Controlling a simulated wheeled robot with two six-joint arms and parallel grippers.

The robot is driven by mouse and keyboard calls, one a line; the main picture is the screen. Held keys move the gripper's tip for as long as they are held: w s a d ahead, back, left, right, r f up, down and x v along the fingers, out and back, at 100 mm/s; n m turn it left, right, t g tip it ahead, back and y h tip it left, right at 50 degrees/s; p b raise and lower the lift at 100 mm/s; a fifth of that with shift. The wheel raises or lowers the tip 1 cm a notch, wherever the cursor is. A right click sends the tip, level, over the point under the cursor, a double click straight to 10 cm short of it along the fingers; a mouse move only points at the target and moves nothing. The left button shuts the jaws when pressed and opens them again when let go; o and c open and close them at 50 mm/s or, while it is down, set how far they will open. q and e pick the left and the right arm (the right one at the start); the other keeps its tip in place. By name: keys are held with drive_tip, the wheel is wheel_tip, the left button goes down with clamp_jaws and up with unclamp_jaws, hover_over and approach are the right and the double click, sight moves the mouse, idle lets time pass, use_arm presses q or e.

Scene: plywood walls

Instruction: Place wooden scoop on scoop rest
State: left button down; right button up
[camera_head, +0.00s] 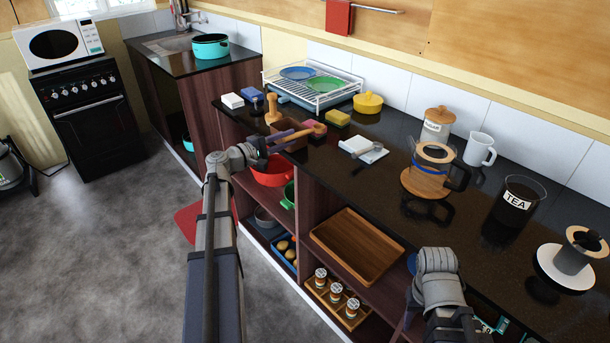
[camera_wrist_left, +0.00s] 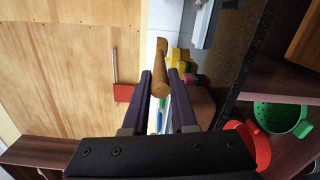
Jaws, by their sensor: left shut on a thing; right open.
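The wooden scoop (camera_head: 318,129) is held in my left gripper (camera_head: 303,134), above the front edge of the dark counter (camera_head: 395,205). The left wrist view shows the brown scoop (camera_wrist_left: 160,78) between the two dark fingers (camera_wrist_left: 160,92), its length running along them and its end beyond the tips. My right gripper (camera_head: 452,320) is at the bottom right of the head view; it is open, though its fingers are mostly cut off. A white square piece (camera_head: 354,145) with a grey utensil lies on the counter, right of the scoop; I cannot tell whether it is the scoop rest.
A wooden pestle-like object (camera_head: 272,107) and a brown box (camera_head: 290,131) stand near the held scoop. A yellow lidded pot (camera_head: 368,102), a dish rack (camera_head: 312,84) and a glass coffee maker (camera_head: 432,172) are on the counter. Red (camera_head: 272,174) and green pots sit on the shelf below.

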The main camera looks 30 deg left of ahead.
use_arm(q)
drive_tip(key=shift+w+d+f+n+y, duration=0.1)
drive_tip(key=shift+w+f+n+y, duration=0.2)
drive_tip(key=shift+w+f+y, duration=0.2)
wheel_tip(320, 180, down, 10)
drive_tip(key=b, duration=1)
use_arm(e)
wheel_tip(320, 180, down, 11)
use_arm(q)
drive_tip(key=shift+f+b, duration=0.15)
drive_tip(key=shift+b, duration=0.2)
drive_tip(key=c, duration=0.7)
unclamp_jaws()
use_arm(e)
drive_tip(key=shift+f, duration=0.1)
use_arm(q)
drive_tip(key=v, duration=1.2)
drive_tip(key=shift+p, duration=0.35)
use_arm(e)
drive_tip(key=shift+r, duration=0.25)
